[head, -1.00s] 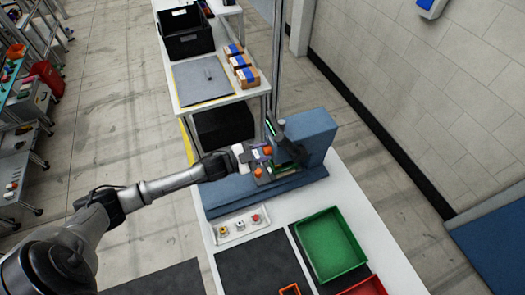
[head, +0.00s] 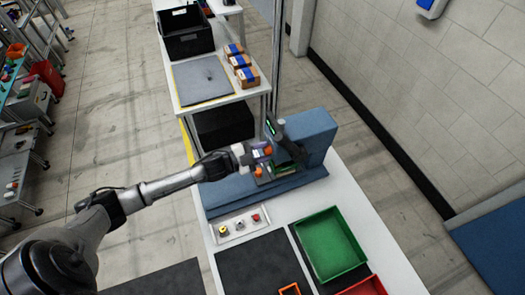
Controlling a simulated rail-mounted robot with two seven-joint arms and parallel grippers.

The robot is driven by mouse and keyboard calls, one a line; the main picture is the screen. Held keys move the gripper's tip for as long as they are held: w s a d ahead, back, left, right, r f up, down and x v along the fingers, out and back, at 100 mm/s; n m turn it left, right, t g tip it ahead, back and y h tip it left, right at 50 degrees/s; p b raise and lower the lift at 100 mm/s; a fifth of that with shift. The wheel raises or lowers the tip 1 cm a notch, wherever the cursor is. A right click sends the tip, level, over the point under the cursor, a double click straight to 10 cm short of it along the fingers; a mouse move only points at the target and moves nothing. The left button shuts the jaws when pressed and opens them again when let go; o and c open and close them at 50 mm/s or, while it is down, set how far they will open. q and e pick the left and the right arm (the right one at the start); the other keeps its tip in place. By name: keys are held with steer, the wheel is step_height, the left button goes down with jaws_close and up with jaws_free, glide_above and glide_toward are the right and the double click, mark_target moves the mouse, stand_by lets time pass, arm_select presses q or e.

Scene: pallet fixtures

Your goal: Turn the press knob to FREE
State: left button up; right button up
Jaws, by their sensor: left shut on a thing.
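A small pale control panel (head: 239,233) lies on the white table in front of the blue press (head: 316,140). It carries a yellow button (head: 223,230), a pale middle knob (head: 239,224) and a red button (head: 256,218). The knob's setting and any lettering are too small to read. My left gripper (head: 262,153) is above the press's base, beside its dark upright part, and away from the panel. It is shut on a small part near a purple and orange patch; the part is mostly hidden. My right gripper is not in view.
A green tray (head: 331,248), a red tray (head: 368,287) and a dark mat (head: 258,268) lie on the table's near part. A second table behind holds a black crate (head: 187,45), a grey mat (head: 203,82) and brown boxes (head: 247,75).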

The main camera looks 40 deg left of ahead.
arm_select(q)
steer(key=o, duration=0.9)
steer(key=shift+b+v, duration=0.7)
steer(key=shift+v, duration=6.2)
steer(key=shift+f, duration=0.1)
